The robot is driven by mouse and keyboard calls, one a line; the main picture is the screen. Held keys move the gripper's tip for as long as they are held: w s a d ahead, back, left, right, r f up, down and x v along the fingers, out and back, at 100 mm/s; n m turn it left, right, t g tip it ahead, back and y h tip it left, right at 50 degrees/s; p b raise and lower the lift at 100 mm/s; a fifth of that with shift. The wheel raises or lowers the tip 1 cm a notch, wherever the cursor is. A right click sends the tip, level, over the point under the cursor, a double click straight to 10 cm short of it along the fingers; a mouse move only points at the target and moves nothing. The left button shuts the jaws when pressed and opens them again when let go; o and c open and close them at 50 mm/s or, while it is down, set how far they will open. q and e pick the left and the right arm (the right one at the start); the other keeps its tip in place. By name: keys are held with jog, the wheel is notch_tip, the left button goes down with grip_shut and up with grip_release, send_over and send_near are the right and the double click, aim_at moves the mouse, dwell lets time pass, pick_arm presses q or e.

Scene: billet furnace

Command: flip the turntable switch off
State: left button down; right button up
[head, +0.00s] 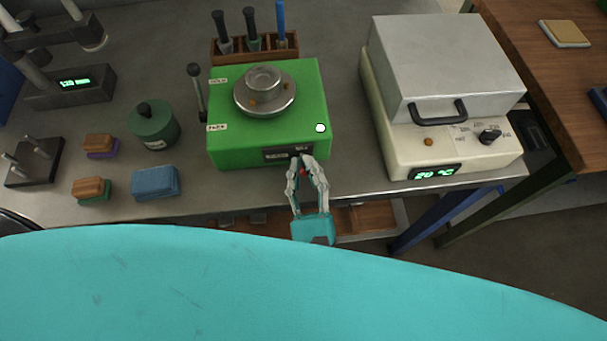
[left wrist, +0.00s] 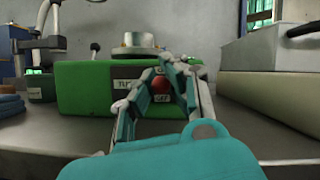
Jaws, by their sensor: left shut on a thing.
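The turntable (head: 310,100) is a green box with a round metal plate (head: 264,90) on top, standing on the grey bench. Its switch (head: 302,173) has a red ball knob at the front face, by a dark label plate (head: 283,154). My left gripper (head: 303,163) is at the front face, its fingers closed around the red knob. In the left wrist view the red knob (left wrist: 160,85) shows between the fingertips (left wrist: 162,76), with "OFF" lettering just below it. The fingers hide part of the switch and plate. My right gripper is in neither view.
A white furnace (head: 440,140) reading 20 °C stands to the right. A tool rack (head: 254,47) is behind. The bench front edge lies just below the turntable.

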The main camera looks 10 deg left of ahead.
pick_arm(q)
jog(key=shift+f+t+b, duration=0.25)
jog(key=shift+t+b, duration=0.05)
jog(key=c, duration=1.2)
grip_release()
jog(key=shift+r, duration=0.1)
jog(key=v, duration=1.2)
jog(key=shift+d, duration=0.1)
